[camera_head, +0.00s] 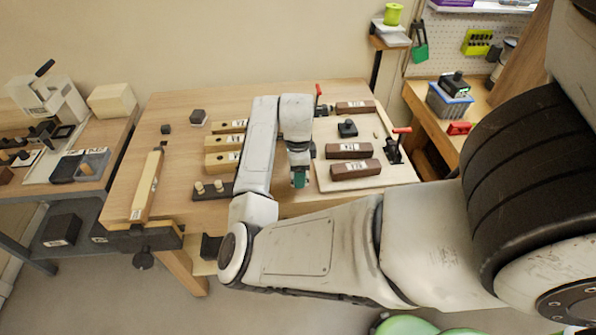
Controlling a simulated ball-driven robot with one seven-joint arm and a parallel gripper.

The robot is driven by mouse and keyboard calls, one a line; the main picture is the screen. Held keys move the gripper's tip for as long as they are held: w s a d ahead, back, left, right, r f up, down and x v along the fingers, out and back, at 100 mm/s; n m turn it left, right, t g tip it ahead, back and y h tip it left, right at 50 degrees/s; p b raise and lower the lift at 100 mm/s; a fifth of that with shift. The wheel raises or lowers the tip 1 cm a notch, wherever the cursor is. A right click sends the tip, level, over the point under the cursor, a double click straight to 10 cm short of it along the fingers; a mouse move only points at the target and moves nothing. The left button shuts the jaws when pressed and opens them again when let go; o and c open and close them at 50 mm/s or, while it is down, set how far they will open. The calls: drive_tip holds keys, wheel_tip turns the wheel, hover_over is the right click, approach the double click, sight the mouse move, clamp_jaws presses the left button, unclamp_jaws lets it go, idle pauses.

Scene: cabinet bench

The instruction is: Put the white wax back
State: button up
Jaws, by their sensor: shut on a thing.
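My gripper (300,179) points down over the middle of the bench, in front of the left edge of the pale board. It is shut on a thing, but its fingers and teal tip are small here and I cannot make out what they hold. No white wax shows clearly in the grip. A dark rack (227,193) with two pale short cylinders (208,187) stands left of my gripper, near the front edge. My arm hides the rack's right end. I cannot tell whether either cylinder is the white wax.
A pale board (375,185) with dark brown blocks (355,169) and red-handled clamps (395,147) lies right of my gripper. Several light wood blocks (221,161) lie to the left, behind the rack. A long wooden bar (147,185) lies at the left. The wooden bench (180,175) is bare between bar and rack.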

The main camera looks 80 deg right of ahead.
drive_tip(key=shift+f+b, duration=0.55)
drive_tip(key=shift+f, duration=0.95)
idle(1.3)
drive_tip(key=o, duration=1.2)
drive_tip(key=shift+o, duration=0.7)
drive_tip(key=shift+r, duration=0.15)
drive_tip(key=shift+r+p, duration=3.1)
drive_tip(key=shift+r, duration=0.35)
